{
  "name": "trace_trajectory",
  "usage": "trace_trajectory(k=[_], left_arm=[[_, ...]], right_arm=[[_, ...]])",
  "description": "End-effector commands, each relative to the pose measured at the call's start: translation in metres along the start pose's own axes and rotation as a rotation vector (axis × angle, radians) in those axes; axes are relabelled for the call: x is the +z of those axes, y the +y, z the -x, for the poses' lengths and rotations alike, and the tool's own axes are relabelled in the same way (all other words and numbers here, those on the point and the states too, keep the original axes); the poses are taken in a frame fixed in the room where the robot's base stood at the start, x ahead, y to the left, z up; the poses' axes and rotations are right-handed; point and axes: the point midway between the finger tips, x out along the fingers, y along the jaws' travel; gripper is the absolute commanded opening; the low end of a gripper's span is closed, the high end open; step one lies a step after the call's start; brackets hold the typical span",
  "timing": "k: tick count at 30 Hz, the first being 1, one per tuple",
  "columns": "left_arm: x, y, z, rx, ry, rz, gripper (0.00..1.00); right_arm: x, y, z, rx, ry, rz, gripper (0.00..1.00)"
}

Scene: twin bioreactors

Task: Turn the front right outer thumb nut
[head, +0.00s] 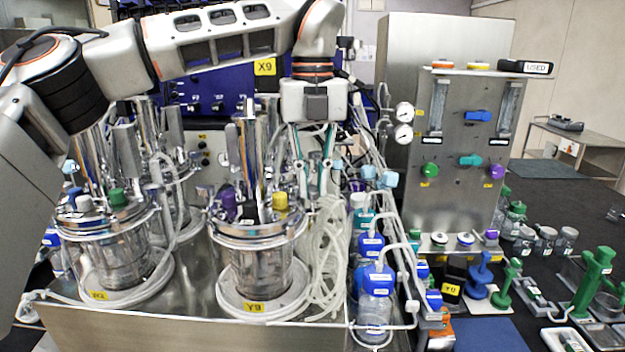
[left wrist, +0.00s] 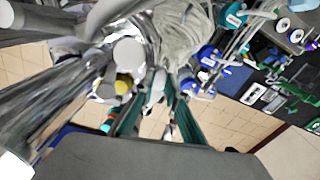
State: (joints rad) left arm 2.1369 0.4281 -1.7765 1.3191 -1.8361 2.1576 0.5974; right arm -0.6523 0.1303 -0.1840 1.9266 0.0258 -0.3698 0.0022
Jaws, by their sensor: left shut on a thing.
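The front right vessel (head: 262,270), labelled Y9, stands on the steel bench with a purple cap and a yellow cap (head: 280,201) on its lid. My left gripper (head: 312,176) points down at the right side of this lid, its two teal fingers close together. In the left wrist view, the fingertips (left wrist: 158,88) close on a small pale part beside the vessel's lid, at the place of the outer thumb nut. The nut's shape is mostly hidden by the fingers and blur. The yellow cap also shows in the left wrist view (left wrist: 124,84), just left of the fingertips. My right gripper is not in view.
Pale tubing (head: 324,250) hangs close to the right of the vessel. Blue-capped bottles (head: 376,283) stand further right. Another vessel (head: 112,250) stands at the left. Tall metal fittings rise from the lids near my arm. A steel control panel (head: 455,160) stands behind at the right.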

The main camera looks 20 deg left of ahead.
Motion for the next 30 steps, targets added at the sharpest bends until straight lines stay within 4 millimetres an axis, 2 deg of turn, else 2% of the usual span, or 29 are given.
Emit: trace_trajectory(k=[2,3,5,15,19,23,30], left_arm=[[0.000,0.000,0.001,-0.001,-0.001,0.002,0.00],[0.000,0.000,0.001,-0.001,-0.001,0.002,0.16],[0.000,0.000,0.001,-0.001,-0.001,0.001,0.31],[0.000,0.000,0.001,-0.001,0.000,0.000,0.31],[0.001,0.000,0.010,-0.002,-0.002,0.001,0.31],[0.001,-0.001,0.031,-0.003,-0.005,0.003,0.31],[0.000,-0.001,0.081,-0.002,-0.004,0.004,0.31]], right_arm=[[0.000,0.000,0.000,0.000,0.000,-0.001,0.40],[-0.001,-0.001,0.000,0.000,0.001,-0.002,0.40],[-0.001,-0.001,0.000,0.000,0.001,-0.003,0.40],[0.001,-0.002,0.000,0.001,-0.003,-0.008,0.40],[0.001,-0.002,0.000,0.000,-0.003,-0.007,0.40],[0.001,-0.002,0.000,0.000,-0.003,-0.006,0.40],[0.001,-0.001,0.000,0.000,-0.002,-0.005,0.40]])
